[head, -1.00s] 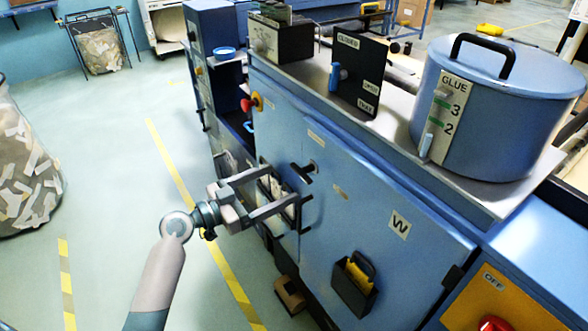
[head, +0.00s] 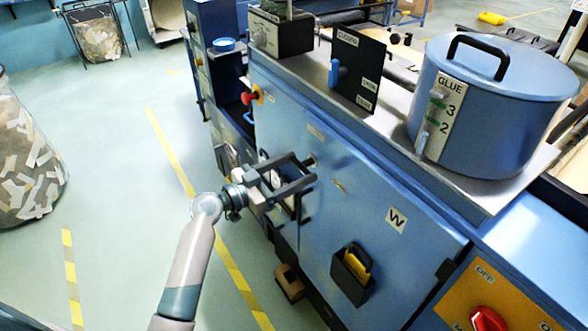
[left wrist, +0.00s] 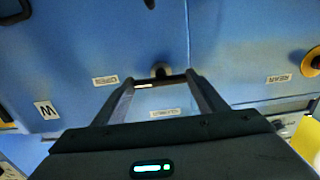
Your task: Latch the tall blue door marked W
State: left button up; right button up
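The tall blue door (head: 345,215) carries a white W label (head: 397,220), which also shows in the left wrist view (left wrist: 45,109). My left gripper (head: 304,167) reaches in from the left to the dark latch handle near the door's left edge. In the left wrist view its fingers stand apart, with the handle (left wrist: 161,71) at and between the fingertips. The fingers hide part of the handle in the head view, and I cannot tell whether they touch it. The door looks nearly flush with the cabinet. My right gripper is not in view.
A black holder (head: 352,274) with a yellow item sticks out of the door's lower part. A red knob (head: 247,98) juts out left of the door. A blue glue drum (head: 495,110) stands on top. The floor to the left is clear up to a bin of scraps (head: 25,160).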

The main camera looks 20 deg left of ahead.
pick_arm(q)
jog(key=shift+n, duration=0.4)
jog(key=shift+n+b, duration=0.35)
jog(key=shift+n, duration=1.35)
jog(key=n, duration=0.4)
jog(key=shift+r+n, duration=0.1)
jog(key=shift+n, duration=0.2)
jog(key=n+p, duration=0.1)
jog(key=n, duration=0.3)
jog(key=shift+n, duration=0.3)
jog(key=shift+a+n+p, duration=0.1)
jog(key=shift+n+p, duration=0.7)
jog(key=shift+n, duration=1.5)
